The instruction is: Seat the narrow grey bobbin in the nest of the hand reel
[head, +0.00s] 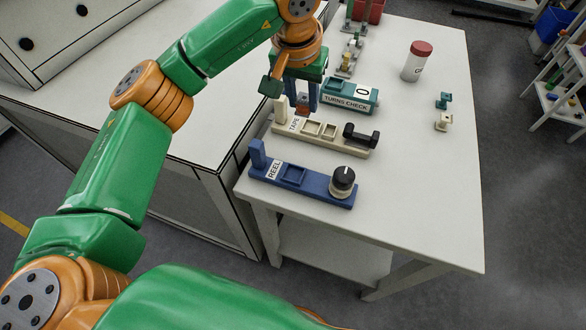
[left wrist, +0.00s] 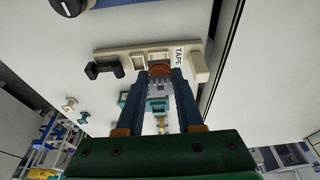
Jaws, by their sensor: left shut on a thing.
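My left gripper (head: 300,108) points down behind the left end of the cream TAPE base, above the table. In the left wrist view its fingers (left wrist: 162,75) are shut on a small grey piece (left wrist: 158,87) with a copper-brown end (left wrist: 160,70). It looks like the narrow grey bobbin, but the fingers hide part of it. The blue base labelled REEL (head: 320,187), apparently the hand reel, lies at the table's near left. It has an upright post at its left end, a square recessed nest (head: 293,174) that looks empty, and a black-topped knob (head: 343,179). My right gripper is not in view.
The cream TAPE base (head: 345,146) with a black handle lies between my gripper and the reel. A teal TURNS CHECK box (head: 350,97) stands behind. Teal (head: 443,100) and cream (head: 443,122) bobbins and a red-lidded jar (head: 414,65) stand right. The table's right front is clear.

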